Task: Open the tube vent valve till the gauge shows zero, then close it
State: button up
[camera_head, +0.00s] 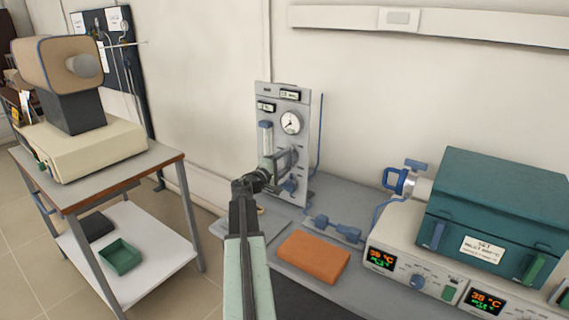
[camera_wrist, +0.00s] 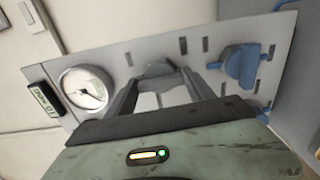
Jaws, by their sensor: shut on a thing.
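A grey upright panel (camera_head: 303,105) stands at the back of the bench. It carries a round white gauge (camera_head: 291,122) with a dark needle, also in the wrist view (camera_wrist: 86,88); its reading is too small to tell. My gripper (camera_head: 285,160) is at the panel below the gauge. In the wrist view its fingers (camera_wrist: 163,88) are closed around a grey knob (camera_wrist: 160,69), partly hidden between them. A blue valve handle (camera_head: 290,186) sits lower on the panel, apart from the fingers; it shows in the wrist view (camera_wrist: 242,66). Which valve is the tube vent is not readable.
A teal tube furnace (camera_head: 495,195) with lit displays stands at the right, a blue-handled fitting (camera_head: 400,180) on its end. An orange block (camera_head: 313,257) and blue fittings (camera_head: 335,228) lie on the bench. A trolley (camera_head: 170,158) with a beige furnace stands left.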

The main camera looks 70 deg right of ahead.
jog(key=shift+w+d, duration=0.1)
dwell(0.5)
jog(key=o, duration=1.4)
jog(key=shift+m, duration=0.3)
jog(key=v, duration=0.8)
